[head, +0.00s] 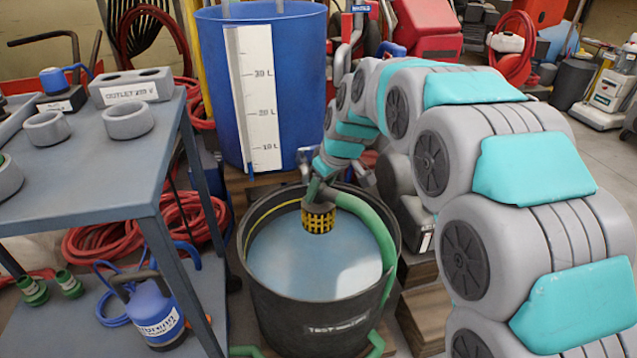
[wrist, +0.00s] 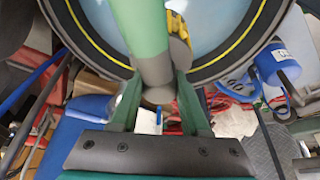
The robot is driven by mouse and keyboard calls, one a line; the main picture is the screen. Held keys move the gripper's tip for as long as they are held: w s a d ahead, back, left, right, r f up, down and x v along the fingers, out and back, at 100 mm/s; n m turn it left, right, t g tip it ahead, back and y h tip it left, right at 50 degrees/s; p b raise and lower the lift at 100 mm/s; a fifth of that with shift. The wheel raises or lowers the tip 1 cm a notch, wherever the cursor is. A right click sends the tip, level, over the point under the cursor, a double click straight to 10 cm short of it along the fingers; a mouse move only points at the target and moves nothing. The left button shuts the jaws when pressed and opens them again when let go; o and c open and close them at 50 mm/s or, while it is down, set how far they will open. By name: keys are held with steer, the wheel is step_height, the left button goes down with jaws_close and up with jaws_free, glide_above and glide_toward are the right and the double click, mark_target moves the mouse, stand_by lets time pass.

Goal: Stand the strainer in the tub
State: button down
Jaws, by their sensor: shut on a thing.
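The strainer (head: 318,217) is a yellow-and-black cage on the end of a green hose (head: 372,227). My gripper (head: 316,190) is shut on the grey neck at the top of the strainer, over the back part of the tub. In the wrist view my gripper (wrist: 160,108) has its two green fingers around that neck, and the yellow cage (wrist: 184,105) is partly hidden behind it. The black tub (head: 315,322) is labelled TEST and holds pale blue water. The strainer looks roughly upright; I cannot tell whether its lower end touches the water.
A tall blue barrel (head: 215,90) with a litre scale stands behind the tub. A grey bench (head: 75,185) with rings and an outlet block is on the left. A blue pump (head: 155,315) sits on its lower shelf. The hose passes over the tub's right side.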

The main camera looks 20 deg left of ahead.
step_height(320, 180, down, 36)
steer(key=b, duration=0.6)
stand_by(1.5)
steer(key=shift+f, duration=0.5)
stand_by(0.7)
steer(key=shift+c, duration=1.5)
jaws_free()
steer(key=v, duration=0.7)
steer(key=shift+d+r+p, duration=0.2)
steer(key=shift+r+p, duration=0.15)
steer(key=shift+p, duration=0.1)
